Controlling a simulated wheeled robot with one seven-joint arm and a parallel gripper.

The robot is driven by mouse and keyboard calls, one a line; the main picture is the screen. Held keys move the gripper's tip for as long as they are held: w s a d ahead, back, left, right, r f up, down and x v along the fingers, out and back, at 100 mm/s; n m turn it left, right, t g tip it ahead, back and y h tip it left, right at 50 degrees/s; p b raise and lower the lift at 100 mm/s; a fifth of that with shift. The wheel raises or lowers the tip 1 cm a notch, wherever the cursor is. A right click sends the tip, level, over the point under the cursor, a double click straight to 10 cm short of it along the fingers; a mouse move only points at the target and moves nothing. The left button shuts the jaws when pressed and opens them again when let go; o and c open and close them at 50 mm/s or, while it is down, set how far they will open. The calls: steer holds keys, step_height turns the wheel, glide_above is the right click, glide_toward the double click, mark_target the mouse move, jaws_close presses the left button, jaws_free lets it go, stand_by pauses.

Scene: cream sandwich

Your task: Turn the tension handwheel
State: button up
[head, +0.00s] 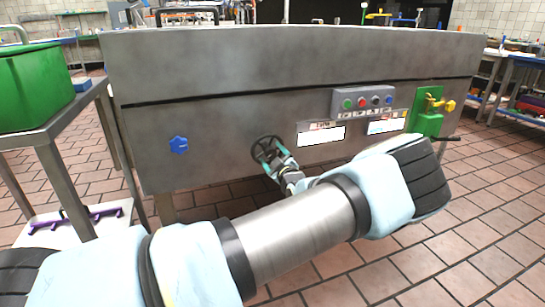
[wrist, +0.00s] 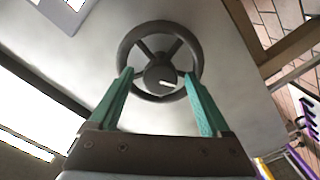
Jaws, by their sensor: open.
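The dark handwheel (head: 265,149) sits low on the front of the grey steel machine, left of its labels. In the wrist view the handwheel (wrist: 139,54) shows a round rim, spokes and a central hub with a small white mark. My gripper (head: 274,155) has teal fingers and is at the handwheel. In the wrist view my gripper (wrist: 160,85) is open, with one finger at the left side of the rim and one at the right. The fingertips overlap the rim in the picture; I cannot tell whether they touch it.
A blue knob (head: 179,145) is on the panel to the left. A grey button box (head: 362,101) and a green bracket with a yellow valve (head: 427,112) are to the right. A metal cart (head: 50,130) with a green bin (head: 35,85) stands at left. Tiled floor is free at right.

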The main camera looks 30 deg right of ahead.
jaws_close()
stand_by(0.6)
steer(key=shift+m, duration=0.3)
steer(key=shift+m, duration=2.6)
jaws_free()
